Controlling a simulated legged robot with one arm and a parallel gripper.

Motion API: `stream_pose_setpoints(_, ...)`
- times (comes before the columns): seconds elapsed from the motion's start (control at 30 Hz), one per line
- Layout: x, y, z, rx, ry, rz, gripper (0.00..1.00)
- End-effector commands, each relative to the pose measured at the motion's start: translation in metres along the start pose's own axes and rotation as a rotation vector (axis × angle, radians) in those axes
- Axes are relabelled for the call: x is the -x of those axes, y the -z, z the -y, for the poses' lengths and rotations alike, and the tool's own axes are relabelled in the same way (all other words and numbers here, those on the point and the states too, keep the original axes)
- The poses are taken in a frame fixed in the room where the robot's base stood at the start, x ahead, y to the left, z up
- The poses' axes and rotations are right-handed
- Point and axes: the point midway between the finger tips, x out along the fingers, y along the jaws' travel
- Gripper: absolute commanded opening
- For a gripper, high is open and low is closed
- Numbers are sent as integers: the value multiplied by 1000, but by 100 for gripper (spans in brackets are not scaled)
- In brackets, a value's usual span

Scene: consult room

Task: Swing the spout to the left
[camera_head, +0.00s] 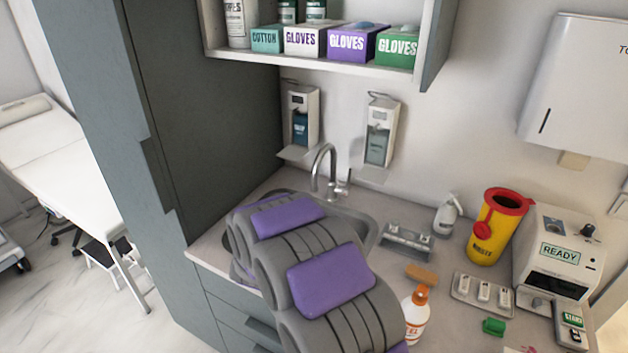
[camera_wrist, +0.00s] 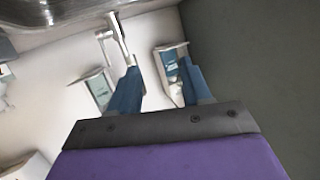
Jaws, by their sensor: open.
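The tap's silver gooseneck spout (camera_head: 324,155) stands at the back of the sink (camera_head: 367,226), its outlet hanging on the left and toward the front. A small lever (camera_head: 346,184) is on its right. In the wrist view, which is turned about upside down, the tap (camera_wrist: 117,36) is at the upper left, just past the tip of one finger. My gripper (camera_wrist: 158,74) is open with two blue fingers apart and nothing seen between them. Whether a finger touches the spout I cannot tell. In the head view my arm hides my gripper and much of the sink.
Two wall dispensers (camera_head: 300,117) (camera_head: 380,132) hang behind the tap. A tall grey cabinet (camera_head: 210,90) closes off the left side. A steel rack (camera_head: 406,240), a white pump bottle (camera_head: 447,215), a yellow bin (camera_head: 495,230) and an orange-capped bottle (camera_head: 415,318) stand to the right.

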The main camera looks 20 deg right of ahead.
Motion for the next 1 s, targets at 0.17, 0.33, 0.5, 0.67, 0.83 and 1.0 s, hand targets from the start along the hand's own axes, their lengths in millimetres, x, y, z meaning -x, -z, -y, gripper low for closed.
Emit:
stream_pose_setpoints(0.17,-16,10,-28,47,-129,-192,48)
stream_pose_setpoints(0.33,-18,16,-42,80,-193,-293,48)
stream_pose_setpoints(0.5,-26,19,-48,86,-209,-316,48)
stream_pose_setpoints(0.67,-49,26,-53,86,-209,-316,48)
stream_pose_setpoints(0.83,-80,36,-59,85,-208,-316,48)
stream_pose_setpoints(1.0,-108,47,-65,84,-209,-316,48)
